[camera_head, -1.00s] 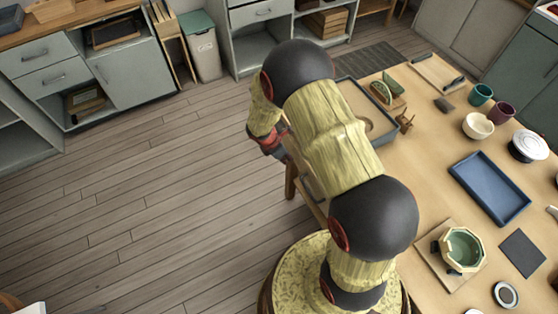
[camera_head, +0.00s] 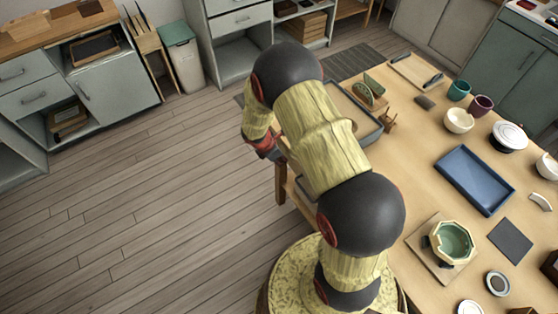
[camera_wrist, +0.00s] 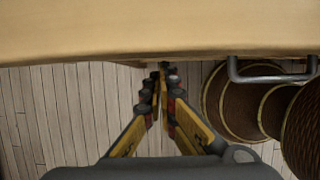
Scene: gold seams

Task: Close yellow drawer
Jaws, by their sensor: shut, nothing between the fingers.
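My gripper (camera_wrist: 160,72) is shut and empty, with its fingertips close together near the tan wooden edge (camera_wrist: 120,38) that crosses the top of the wrist view. A grey bar handle (camera_wrist: 272,78) shows below this edge, to the right of the fingertips and apart from them. The handle seems to belong to a drawer under the table. No yellow drawer front can be made out, so I cannot tell how far it is open. In the head view my gripper (camera_head: 262,148) is at the left side of the wooden table (camera_head: 415,150), and my arm hides much of that side.
The table holds a blue tray (camera_head: 474,181), a green octagonal bowl (camera_head: 452,243), cups and a grey-rimmed tray (camera_head: 372,133). Grey cabinets (camera_head: 115,80) and a bin (camera_head: 182,62) stand along the back. The wooden floor (camera_head: 150,200) to the left is clear.

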